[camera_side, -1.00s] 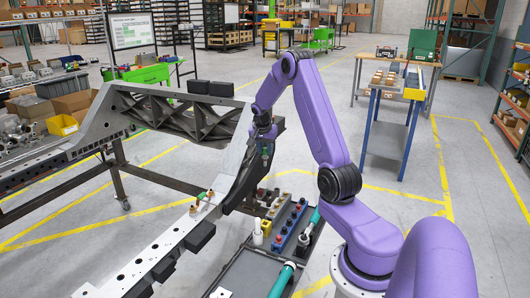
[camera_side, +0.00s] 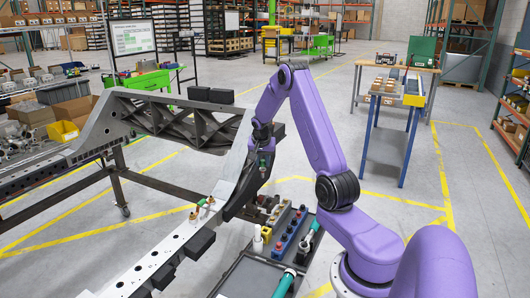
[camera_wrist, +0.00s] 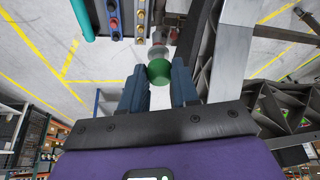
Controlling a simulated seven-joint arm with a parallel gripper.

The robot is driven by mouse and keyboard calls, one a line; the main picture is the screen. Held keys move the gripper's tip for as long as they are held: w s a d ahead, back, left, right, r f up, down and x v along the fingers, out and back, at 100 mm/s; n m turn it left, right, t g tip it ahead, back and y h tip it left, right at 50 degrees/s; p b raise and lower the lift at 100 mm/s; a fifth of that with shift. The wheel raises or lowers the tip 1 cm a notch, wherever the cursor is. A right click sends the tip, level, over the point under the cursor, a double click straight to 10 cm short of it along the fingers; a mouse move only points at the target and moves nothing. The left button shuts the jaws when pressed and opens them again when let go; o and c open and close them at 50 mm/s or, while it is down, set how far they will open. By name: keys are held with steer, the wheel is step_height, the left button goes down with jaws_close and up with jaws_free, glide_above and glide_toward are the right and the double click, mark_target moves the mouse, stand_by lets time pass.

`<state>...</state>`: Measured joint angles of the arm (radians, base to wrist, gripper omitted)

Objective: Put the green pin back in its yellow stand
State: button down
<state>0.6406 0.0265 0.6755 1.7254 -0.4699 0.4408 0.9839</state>
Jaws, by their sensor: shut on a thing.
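My gripper (camera_side: 263,168) hangs in front of the dark end of the grey chassis, above the parts tray. In the wrist view its two fingers (camera_wrist: 160,88) are shut on the green pin (camera_wrist: 160,72), whose round green top shows between them. In the side view the green pin (camera_side: 264,161) is small and partly hidden by the fingers. The yellow stand (camera_side: 266,232) is in the tray, below the gripper and apart from the pin. I cannot make out its opening.
The black tray (camera_side: 246,280) also holds a white cylinder (camera_side: 257,241), a blue block with red knobs (camera_side: 288,238) and a teal-handled tool (camera_side: 285,283). The chassis rail (camera_side: 165,250) runs close on the left. Open floor lies behind the arm.

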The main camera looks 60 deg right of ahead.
step_height(320, 180, down, 25)
steer(key=s+n+t, duration=0.1)
steer(key=n, duration=0.4)
steer(key=shift+s+t+y, duration=0.2)
steer(key=shift+t+y, duration=0.1)
steer(key=shift+y, duration=0.1)
stand_by(0.5)
steer(key=shift+f, duration=2.4)
stand_by(1.5)
steer(key=c, duration=0.8)
jaws_free()
steer(key=shift+c, duration=0.4)
step_height(320, 180, up, 7)
